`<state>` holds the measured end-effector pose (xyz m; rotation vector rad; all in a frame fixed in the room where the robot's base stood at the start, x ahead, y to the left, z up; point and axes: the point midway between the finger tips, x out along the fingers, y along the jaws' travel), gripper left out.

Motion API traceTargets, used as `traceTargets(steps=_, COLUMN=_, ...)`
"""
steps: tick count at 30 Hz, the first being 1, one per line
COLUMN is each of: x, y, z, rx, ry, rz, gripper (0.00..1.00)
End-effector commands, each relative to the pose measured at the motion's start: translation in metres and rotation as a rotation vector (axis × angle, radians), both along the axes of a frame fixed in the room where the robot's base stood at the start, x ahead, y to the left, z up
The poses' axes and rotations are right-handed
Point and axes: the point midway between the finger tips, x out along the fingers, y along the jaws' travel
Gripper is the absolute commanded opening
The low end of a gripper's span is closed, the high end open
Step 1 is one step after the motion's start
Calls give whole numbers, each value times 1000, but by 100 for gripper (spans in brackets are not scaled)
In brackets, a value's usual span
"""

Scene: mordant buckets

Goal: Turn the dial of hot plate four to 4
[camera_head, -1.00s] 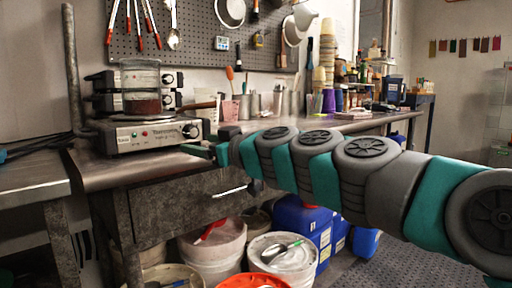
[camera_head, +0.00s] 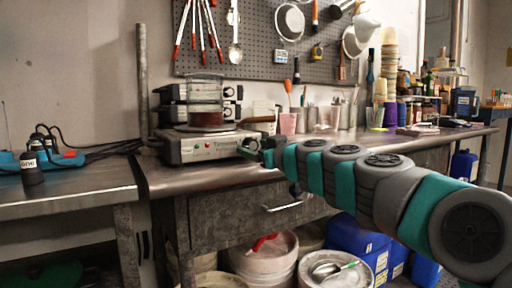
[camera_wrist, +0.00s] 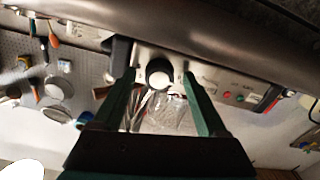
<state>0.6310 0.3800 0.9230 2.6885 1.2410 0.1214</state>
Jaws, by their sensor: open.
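The front hot plate (camera_head: 200,148) is a low silver box with coloured lights on its front. Its dial (camera_head: 250,144) is at the right end of that front, partly hidden by my gripper (camera_head: 246,153). In the wrist view the dark round dial (camera_wrist: 158,73) with a pale face sits between the two green fingers of my open gripper (camera_wrist: 160,78). The fingers stand apart on either side of it, with gaps showing. The dial's setting and the plate's number are too small to read.
A glass beaker with dark red contents (camera_head: 206,104) stands on the front plate. More hot plates (camera_head: 168,114) are stacked behind it. A brown handle (camera_head: 257,119) sticks out to the right. Pink cup (camera_head: 288,124) and jars stand farther right. Buckets (camera_head: 263,254) are below the bench.

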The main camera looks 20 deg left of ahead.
Motion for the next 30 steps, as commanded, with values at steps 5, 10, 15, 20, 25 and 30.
traceTargets(steps=5, x=1, y=1, z=0, rx=0, ry=0, rz=0, gripper=75)
traceTargets(steps=10, x=0, y=1, z=0, rx=0, ry=0, rz=0, gripper=66)
traceTargets(steps=15, x=0, y=1, z=0, rx=0, ry=0, rz=0, gripper=47)
traceTargets(steps=20, x=0, y=1, z=0, rx=0, ry=0, rz=0, gripper=29)
traceTargets(steps=25, x=0, y=1, z=0, rx=-1, ry=-1, rz=0, gripper=10)
traceTargets(steps=30, x=0, y=1, z=0, rx=-1, ry=-1, rz=0, gripper=0)
